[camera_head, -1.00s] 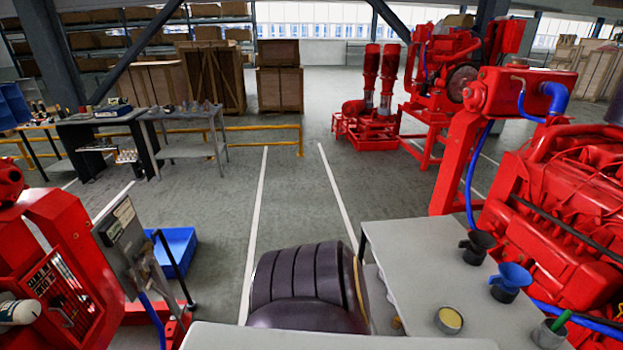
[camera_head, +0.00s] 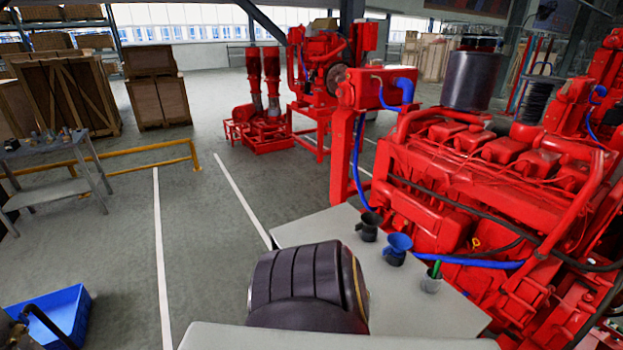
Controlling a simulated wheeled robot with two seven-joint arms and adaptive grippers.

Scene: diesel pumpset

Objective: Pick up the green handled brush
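A small green handle (camera_head: 437,268) sticks up from a grey metal cup (camera_head: 431,284) near the right side of the light grey table (camera_head: 425,315). The cup stands beside the red engine. If this is the brush, only its handle shows and its bristles are hidden in the cup. Neither of my grippers is in view.
A dark funnel-shaped vessel (camera_head: 368,227) and a blue one (camera_head: 397,248) stand left of the cup. The large red engine (camera_head: 480,190) with pipes borders the table behind and right. A blue crate (camera_head: 58,318) lies on the floor at lower left. Open floor lies left of the table.

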